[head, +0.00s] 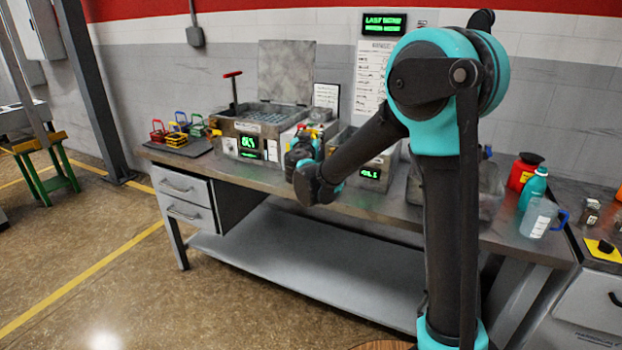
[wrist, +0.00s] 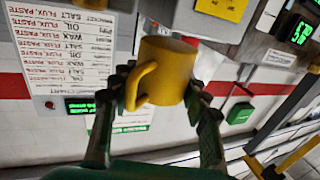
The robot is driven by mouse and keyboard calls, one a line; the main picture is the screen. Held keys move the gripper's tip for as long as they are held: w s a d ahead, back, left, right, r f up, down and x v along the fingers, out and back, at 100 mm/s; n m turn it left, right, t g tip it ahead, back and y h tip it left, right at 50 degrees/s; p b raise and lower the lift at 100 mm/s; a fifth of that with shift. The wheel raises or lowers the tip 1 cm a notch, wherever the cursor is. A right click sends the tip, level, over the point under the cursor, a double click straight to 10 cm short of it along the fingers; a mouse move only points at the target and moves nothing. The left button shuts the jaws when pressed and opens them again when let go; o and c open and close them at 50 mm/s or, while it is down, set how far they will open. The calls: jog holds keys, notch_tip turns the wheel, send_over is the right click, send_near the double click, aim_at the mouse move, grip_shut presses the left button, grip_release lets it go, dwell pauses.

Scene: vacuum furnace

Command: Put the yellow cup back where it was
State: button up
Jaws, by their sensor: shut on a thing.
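The yellow cup (wrist: 166,72) is between the two dark fingers of my gripper (wrist: 160,84) in the wrist view. The fingers press on it from both sides, and its handle points toward the camera at the lower left. In the head view my gripper (head: 303,146) is above the front of the workbench (head: 240,180), before the grey boxes with green displays. My wrist largely hides the cup there. Which spot the cup came from cannot be told.
Several coloured wire baskets (head: 178,130) stand on a dark mat at the bench's left. An open metal bath (head: 262,118) stands behind my gripper. A teal bottle (head: 533,187), red container (head: 523,172) and clear jug (head: 540,218) stand at the right. The bench's front edge is mostly clear.

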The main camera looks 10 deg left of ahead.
notch_tip(320, 180, down, 16)
jog(key=shift+r, duration=0.1)
dwell(0.5)
jog(key=o, duration=1.4)
jog(key=shift+c, duration=0.2)
